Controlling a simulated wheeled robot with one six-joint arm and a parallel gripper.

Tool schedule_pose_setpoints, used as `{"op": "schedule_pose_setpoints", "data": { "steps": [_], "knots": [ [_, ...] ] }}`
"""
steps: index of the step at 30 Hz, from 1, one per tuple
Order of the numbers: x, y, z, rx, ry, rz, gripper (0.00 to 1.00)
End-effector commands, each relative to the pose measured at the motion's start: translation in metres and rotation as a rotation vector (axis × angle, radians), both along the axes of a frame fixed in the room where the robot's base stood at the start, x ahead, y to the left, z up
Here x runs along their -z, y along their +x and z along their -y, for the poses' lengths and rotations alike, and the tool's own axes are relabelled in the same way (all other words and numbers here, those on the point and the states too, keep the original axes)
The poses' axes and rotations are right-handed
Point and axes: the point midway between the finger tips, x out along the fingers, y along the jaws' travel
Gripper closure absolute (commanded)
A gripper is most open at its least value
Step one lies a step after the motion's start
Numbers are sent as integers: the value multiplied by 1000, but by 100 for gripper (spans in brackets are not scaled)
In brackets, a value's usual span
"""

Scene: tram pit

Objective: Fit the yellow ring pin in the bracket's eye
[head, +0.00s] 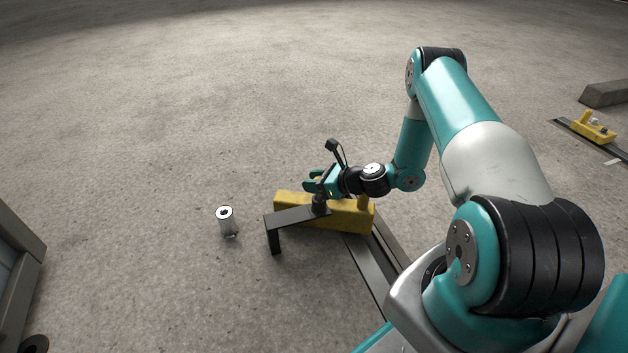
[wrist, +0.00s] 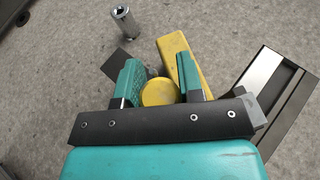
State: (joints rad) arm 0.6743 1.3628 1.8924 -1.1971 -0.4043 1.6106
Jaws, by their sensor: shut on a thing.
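My gripper (head: 313,184) is shut on the yellow ring pin, whose round yellow top (wrist: 159,92) shows between the two teal fingers in the wrist view. The fingers (wrist: 159,70) point away from the wrist camera. The dark bracket (head: 290,217) has a flat arm and a leg down at its left end. My gripper is over the right end of this arm, at a dark round part (head: 319,204). The pin's lower part and the bracket's eye are hidden, so I cannot tell whether the pin is in the eye. The bracket's plate also shows in the wrist view (wrist: 117,63).
A yellow block (head: 345,217) lies just behind the bracket, at a dark rail (head: 368,270). A silver cylinder (head: 226,221) stands on the floor to the left. A grey cabinet (head: 20,265) edges in at far left. The concrete floor beyond is clear.

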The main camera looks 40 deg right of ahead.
Motion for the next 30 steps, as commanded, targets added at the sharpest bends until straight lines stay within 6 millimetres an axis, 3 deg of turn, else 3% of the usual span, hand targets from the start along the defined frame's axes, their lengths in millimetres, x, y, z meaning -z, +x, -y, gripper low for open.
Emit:
{"op": "schedule_pose_setpoints", "data": {
  "steps": [28, 29, 30],
  "knots": [
    [28, 0, 0, 0, 0, 1, 95],
    [27, 0, 0, 0, 0, 1, 63],
    [27, 0, 0, 0, 0, 0, 54]
  ]
}}
